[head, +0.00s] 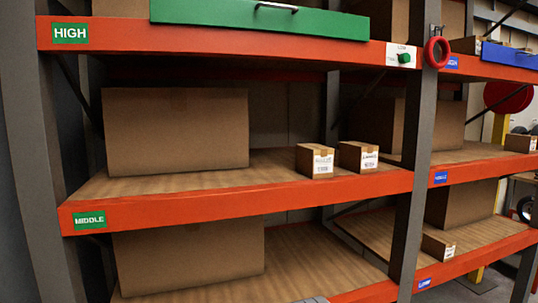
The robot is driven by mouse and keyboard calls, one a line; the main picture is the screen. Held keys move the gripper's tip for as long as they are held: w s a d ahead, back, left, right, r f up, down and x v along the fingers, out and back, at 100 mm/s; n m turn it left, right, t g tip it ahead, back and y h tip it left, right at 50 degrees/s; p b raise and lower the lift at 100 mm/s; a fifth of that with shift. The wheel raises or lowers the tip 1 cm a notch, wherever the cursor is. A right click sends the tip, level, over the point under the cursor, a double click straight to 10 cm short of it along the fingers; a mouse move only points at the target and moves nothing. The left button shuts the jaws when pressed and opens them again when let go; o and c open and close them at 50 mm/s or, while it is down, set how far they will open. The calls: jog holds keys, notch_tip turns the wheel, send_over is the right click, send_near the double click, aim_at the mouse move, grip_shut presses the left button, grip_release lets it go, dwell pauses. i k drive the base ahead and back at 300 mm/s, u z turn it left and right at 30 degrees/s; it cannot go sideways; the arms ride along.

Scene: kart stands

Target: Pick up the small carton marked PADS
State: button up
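Two small brown cartons with white labels stand side by side near the front edge of the middle shelf. The left small carton (315,161) and the right small carton (358,157) have a narrow gap between them. Their label print is too blurred to read, so I cannot tell which, if either, is marked PADS. Another small carton (438,244) with a label sits on the lower shelf of the right bay. One more small carton (520,143) is on the right bay's middle shelf.
A large brown box (175,130) fills the left of the middle shelf (270,190). A grey upright (415,150) divides the bays. A green panel (260,17) with a handle and a red ring (437,52) are at the top. Bare shelf lies around the two cartons.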

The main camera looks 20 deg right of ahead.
aim_at(315, 160)
jog(key=z, duration=0.25)
jog(key=i, duration=0.7)
jog(key=z, duration=0.3)
jog(key=k, duration=0.8)
jog(key=z, duration=0.2)
jog(key=i, duration=0.7)
